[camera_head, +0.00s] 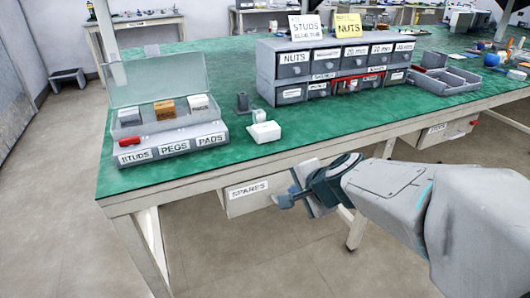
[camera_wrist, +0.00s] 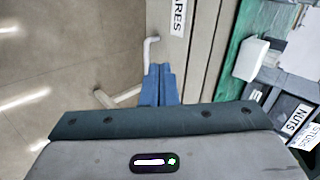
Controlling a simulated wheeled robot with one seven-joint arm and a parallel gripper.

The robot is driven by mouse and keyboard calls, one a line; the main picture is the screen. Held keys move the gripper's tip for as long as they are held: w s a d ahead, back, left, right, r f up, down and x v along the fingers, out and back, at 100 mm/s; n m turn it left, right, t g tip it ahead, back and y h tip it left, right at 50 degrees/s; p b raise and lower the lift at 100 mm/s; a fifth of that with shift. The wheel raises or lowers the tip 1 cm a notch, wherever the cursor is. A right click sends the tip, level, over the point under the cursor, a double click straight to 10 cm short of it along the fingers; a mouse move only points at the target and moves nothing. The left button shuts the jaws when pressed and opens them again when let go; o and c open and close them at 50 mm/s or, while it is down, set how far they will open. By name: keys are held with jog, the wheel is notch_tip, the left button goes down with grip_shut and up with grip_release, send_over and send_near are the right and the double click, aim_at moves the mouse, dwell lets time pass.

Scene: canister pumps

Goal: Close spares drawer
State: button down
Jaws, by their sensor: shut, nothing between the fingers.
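The spares drawer (camera_head: 240,207) hangs under the front edge of the green-topped bench, its white SPARES label facing out. How far it stands out is hard to tell in the head view. My gripper (camera_head: 283,201) is at the right part of the drawer front, hiding some of it. In the wrist view, the drawer front (camera_wrist: 172,52) runs up the picture with part of its label at the top. A pale bent handle (camera_wrist: 149,50) lies just beyond the tips of my gripper (camera_wrist: 159,68). The blue fingers are together and empty; whether they touch the handle is unclear.
The bench (camera_head: 232,152) carries an open-lidded parts box (camera_head: 170,137), a small white box (camera_head: 264,131) and a grey drawer cabinet (camera_head: 335,67). Another drawer (camera_head: 440,135) hangs under the bench at right.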

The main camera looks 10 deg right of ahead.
jog(key=w+m, duration=0.1)
jog(key=m, duration=0.1)
jog(key=b, duration=0.5)
send_near(272, 180)
jog(key=shift+t, duration=0.3)
jog(key=x, duration=0.5)
jog(key=shift+s+f, duration=0.25)
jog(key=shift+f, duration=0.2)
jog(key=shift+w+a, duration=0.2)
jog(key=shift+w, duration=0.2)
